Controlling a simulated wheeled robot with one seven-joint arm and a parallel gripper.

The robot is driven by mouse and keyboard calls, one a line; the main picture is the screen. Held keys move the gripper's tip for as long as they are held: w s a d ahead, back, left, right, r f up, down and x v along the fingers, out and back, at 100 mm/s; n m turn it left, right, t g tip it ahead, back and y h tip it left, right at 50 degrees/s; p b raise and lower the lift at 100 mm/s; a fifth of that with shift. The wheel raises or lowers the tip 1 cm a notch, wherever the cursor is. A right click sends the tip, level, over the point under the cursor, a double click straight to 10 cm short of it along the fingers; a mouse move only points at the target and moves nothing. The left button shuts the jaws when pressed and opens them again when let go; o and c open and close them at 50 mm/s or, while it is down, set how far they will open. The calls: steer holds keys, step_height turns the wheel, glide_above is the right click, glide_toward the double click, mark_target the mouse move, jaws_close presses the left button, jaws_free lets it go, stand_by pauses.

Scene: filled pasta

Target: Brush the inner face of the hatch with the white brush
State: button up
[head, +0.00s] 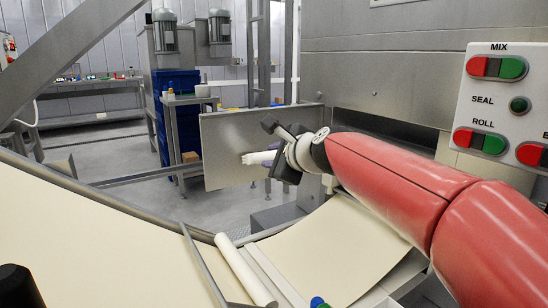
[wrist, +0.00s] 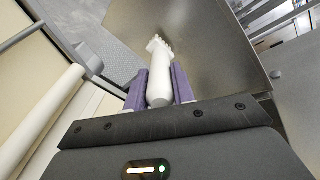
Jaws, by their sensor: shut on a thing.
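The hatch (head: 225,135) is a flat grey metal plate standing open in the middle of the head view. It also fills the upper right of the wrist view (wrist: 215,55). My gripper (head: 268,160) is in front of the plate's right part, with its purple fingers (wrist: 159,82) shut on the handle of the white brush (wrist: 158,92). The brush's bristle end points away from my gripper, towards the plate. In the head view the white brush (head: 255,158) lies over the plate's face. I cannot tell whether the bristles touch it.
Below are cream dough sheets (head: 330,235), a pale roller (head: 245,270) and metal rails. A control panel (head: 500,105) with red and green buttons is at the right. Behind the hatch stand a blue crate stack (head: 178,90) and a small metal table (head: 190,101).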

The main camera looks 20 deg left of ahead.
steer(key=shift+w+a, duration=0.4)
steer(key=shift+a, duration=0.05)
steer(key=shift+d, duration=0.1)
